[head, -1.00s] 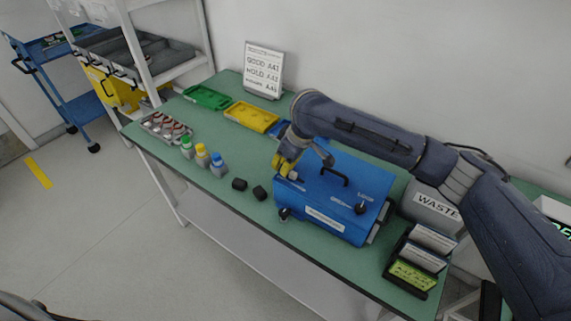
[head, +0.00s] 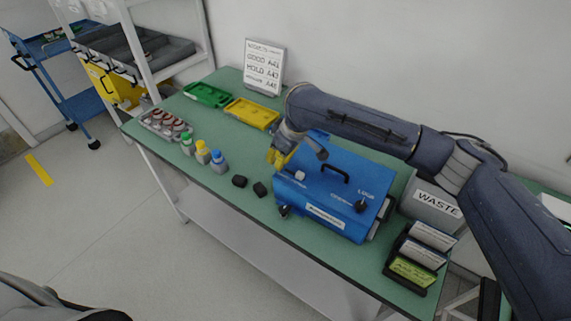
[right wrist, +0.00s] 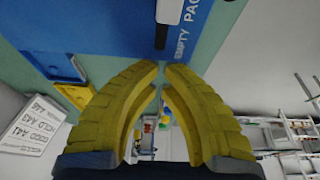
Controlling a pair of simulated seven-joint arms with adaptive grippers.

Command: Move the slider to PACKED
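The blue box (head: 345,195) stands on the green bench. The slider's small white knob (head: 300,175) sits on the box's upper left part, just right of my right gripper. In the right wrist view, the pale knob (right wrist: 170,11) is at the top edge, by a black slot, beside the white lettering "EMPTY PAC" (right wrist: 187,30), which is cut off. My right gripper (head: 278,160) is at the box's left end, apart from the knob. Its yellow fingertips (right wrist: 165,68) are close together with nothing between them. My left gripper is out of view.
A black handle (head: 335,172) and a dark knob (head: 361,206) stand on the box. Bottles (head: 202,153) and small black blocks (head: 240,182) are to its left. Yellow (head: 252,114) and green (head: 207,95) trays lie behind. The WASTE bin (head: 433,203) and a card rack (head: 414,259) are right.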

